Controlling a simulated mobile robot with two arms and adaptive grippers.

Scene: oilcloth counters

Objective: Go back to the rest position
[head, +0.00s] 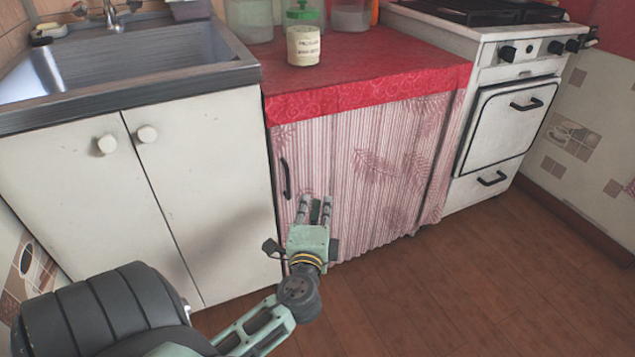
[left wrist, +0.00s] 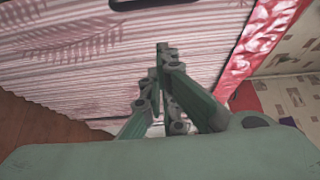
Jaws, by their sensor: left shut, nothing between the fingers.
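My left gripper (head: 315,205) is in front of the striped curtain (head: 370,165) under the red-covered counter, low and near the curtain's black handle (head: 285,178). Its fingers are shut with nothing between them. In the left wrist view the closed fingers (left wrist: 163,50) point towards the curtain (left wrist: 60,65); I cannot tell whether they touch it. My left arm comes in from the lower left of the head view. My right gripper is not in view.
The red oilcloth counter (head: 365,75) bears a cream tin (head: 303,46) and several jars. A sink cabinet (head: 205,170) stands on the left and a white stove (head: 505,125) on the right. The wooden floor (head: 470,285) is clear in front.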

